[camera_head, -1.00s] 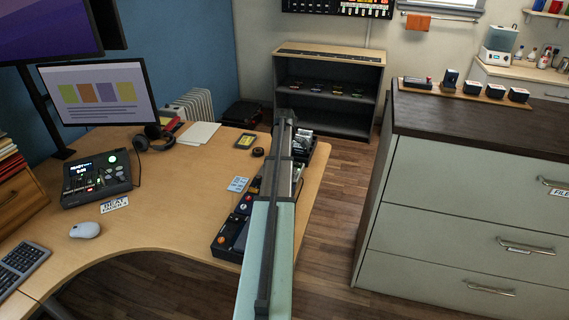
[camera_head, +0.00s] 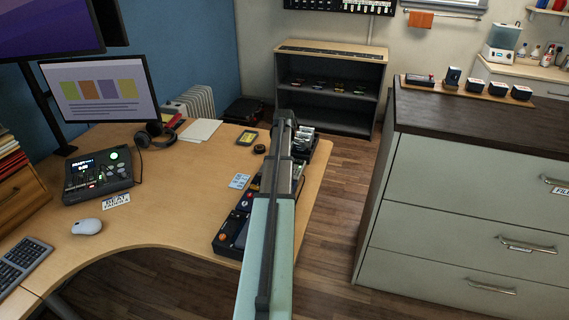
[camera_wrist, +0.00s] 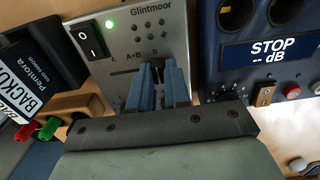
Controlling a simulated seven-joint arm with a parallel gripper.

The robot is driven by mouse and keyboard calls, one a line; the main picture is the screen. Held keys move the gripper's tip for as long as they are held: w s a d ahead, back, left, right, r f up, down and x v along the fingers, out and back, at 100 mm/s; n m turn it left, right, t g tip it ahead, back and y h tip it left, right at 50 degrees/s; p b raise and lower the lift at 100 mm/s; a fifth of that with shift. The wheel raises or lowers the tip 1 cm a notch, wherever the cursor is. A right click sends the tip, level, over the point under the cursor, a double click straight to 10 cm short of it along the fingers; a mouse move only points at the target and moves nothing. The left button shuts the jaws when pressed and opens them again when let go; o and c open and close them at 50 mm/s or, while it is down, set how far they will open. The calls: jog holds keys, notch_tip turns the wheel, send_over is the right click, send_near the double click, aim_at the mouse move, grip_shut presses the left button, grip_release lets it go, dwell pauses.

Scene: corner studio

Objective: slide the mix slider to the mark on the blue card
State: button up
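In the wrist view a grey panel marked Glintmoor (camera_wrist: 118,45) has a black rocker switch, a lit green light and the marks A, A+B and B. My gripper (camera_wrist: 158,78) has its two blue fingers over this panel, just below the B mark. The fingers are close together with a narrow dark gap. A dark part shows between their tips, perhaps the slider knob; I cannot tell whether they grip it. In the head view a small light-blue card (camera_head: 239,181) lies on the desk left of my arm, its print too small to read. My arm hides the gripper there.
Beside the panel are a dark device with a "STOP -- dB" display (camera_wrist: 268,50) and a Pemitora box (camera_wrist: 38,75) with red and green plugs below. The desk (camera_head: 185,190) holds a mixer (camera_head: 97,175), mouse (camera_head: 87,227) and headphones (camera_head: 155,136). A tall cabinet (camera_head: 470,180) stands right.

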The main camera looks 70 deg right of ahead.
jog(key=o, duration=0.4)
jog(key=shift+a, duration=0.15)
jog(key=shift+o, duration=0.2)
notch_tip(320, 180, up, 14)
dwell(0.4)
jog(key=shift+w+f, duration=0.1)
dwell(0.4)
